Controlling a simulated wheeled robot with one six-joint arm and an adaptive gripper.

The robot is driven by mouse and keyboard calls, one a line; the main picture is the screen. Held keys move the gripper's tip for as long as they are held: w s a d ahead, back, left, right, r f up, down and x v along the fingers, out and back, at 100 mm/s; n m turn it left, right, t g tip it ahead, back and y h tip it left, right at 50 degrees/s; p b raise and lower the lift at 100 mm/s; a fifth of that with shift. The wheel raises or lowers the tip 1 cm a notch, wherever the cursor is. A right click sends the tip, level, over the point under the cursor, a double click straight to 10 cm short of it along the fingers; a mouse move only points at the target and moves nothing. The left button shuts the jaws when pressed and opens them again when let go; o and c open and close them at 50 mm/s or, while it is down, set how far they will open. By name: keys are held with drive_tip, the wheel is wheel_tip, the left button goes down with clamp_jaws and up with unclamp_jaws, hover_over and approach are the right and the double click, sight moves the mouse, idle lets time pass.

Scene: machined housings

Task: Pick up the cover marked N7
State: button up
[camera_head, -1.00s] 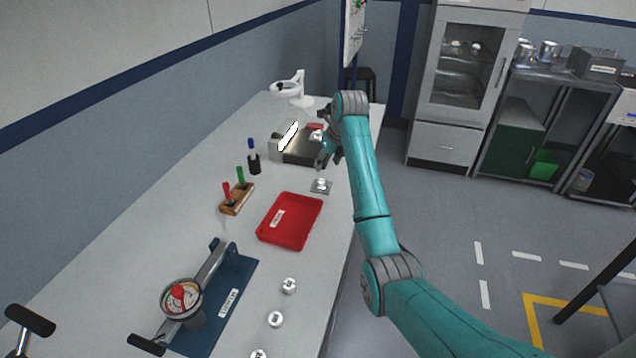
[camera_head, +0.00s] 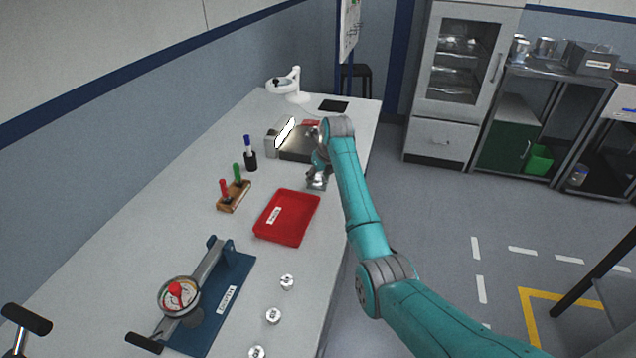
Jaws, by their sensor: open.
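Three small round silver parts lie in a row at the bench's near right: the upper one (camera_head: 287,283), the middle one (camera_head: 273,316) and the lowest one (camera_head: 257,352), close to the bottom edge of the picture. Their markings are too small to read, so I cannot tell which is N7. My gripper (camera_head: 317,178) is open, low over a small grey plate (camera_head: 312,188) beyond the red tray. It largely hides the plate and the silver part on it. I cannot tell whether the fingers touch that part.
A red tray (camera_head: 266,233) lies just nearer than the plate. A wooden marker stand (camera_head: 233,197), a blue gauge fixture (camera_head: 235,291) and a dark flat-topped device (camera_head: 299,144) also stand on the bench. The bench's right edge runs beneath my arm.

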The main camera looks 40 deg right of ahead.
clamp_jaws()
